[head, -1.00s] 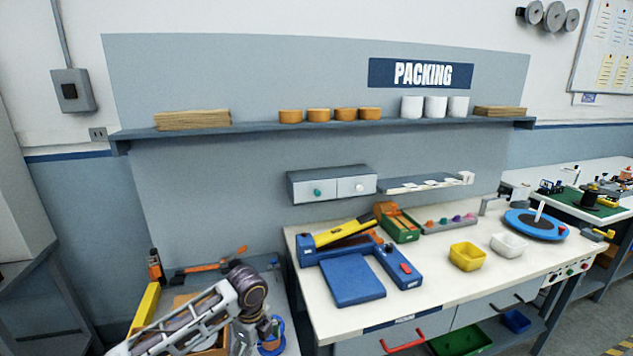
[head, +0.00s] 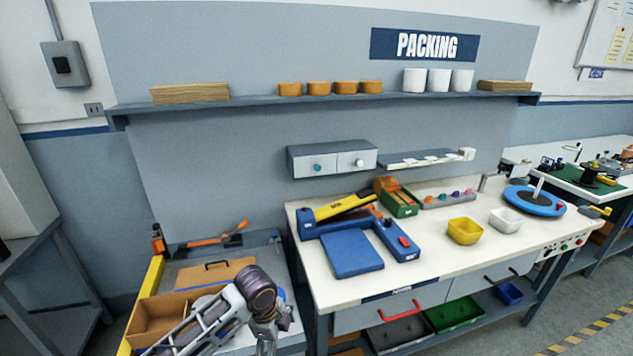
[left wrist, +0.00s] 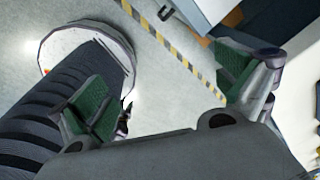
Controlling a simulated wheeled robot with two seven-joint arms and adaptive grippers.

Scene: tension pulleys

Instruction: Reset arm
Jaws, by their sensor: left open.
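My left arm (head: 215,322) comes in low at the left of the head view, bent in front of the side bench. Its gripper is not clearly seen there. In the left wrist view my left gripper (left wrist: 160,75) is open, with its two green-padded fingers wide apart and nothing between them. Floor with a yellow-black stripe shows beyond the fingers. A dark ribbed part and a round white base, likely my own body, lie by the left finger. My right arm and gripper are in neither view.
A cardboard box (head: 160,318) is on the side bench, partly behind my arm. The packing table (head: 440,270) at right holds a blue sealing device (head: 352,253), a yellow bin (head: 465,231), a white bin (head: 507,219) and a blue turntable (head: 535,200). Floor at lower right is clear.

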